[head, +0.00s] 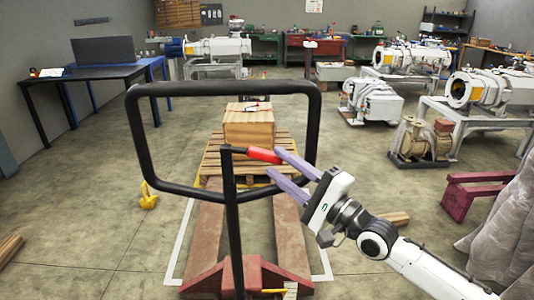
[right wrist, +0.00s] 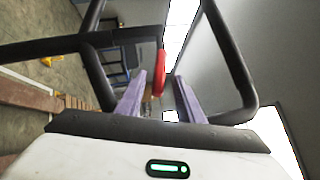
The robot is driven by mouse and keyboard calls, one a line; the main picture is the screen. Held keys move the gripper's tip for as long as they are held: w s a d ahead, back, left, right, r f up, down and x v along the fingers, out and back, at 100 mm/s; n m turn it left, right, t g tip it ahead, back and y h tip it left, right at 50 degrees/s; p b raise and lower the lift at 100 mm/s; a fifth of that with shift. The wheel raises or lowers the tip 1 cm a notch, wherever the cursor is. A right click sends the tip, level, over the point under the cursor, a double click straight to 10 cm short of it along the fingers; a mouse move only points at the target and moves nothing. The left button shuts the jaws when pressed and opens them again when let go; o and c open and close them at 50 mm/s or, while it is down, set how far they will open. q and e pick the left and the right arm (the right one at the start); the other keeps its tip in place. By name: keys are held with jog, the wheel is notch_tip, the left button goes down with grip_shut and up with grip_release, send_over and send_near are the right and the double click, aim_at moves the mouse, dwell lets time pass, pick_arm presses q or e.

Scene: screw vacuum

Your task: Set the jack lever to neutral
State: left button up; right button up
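The pallet jack's black handle loop (head: 133,130) stands upright in the middle of the head view. Its red jack lever (head: 263,155) sticks out to the right from the top of the central post (head: 229,210). My right gripper (head: 274,161) is open, with its two purple fingertips close to the free end of the lever. In the right wrist view the red lever (right wrist: 159,74) shows between the two spread fingers (right wrist: 155,82), nearer the left one. I cannot tell whether a finger touches it. My left gripper is not in view.
The jack's red forks (head: 290,235) run toward a wooden pallet (head: 212,157) bearing a wooden box (head: 250,127). Shelves and vacuum pumps (head: 370,100) stand behind and to the right. A dark red stand (head: 470,190) is at the right. Floor on the left is mostly clear.

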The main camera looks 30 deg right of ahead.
aim_at(274, 161)
jog(key=shift+p+x, duration=0.3)
jog(key=shift+x, duration=2.1)
jog(key=shift+f, duration=0.1)
jog(key=shift+c, duration=0.4)
grip_shut()
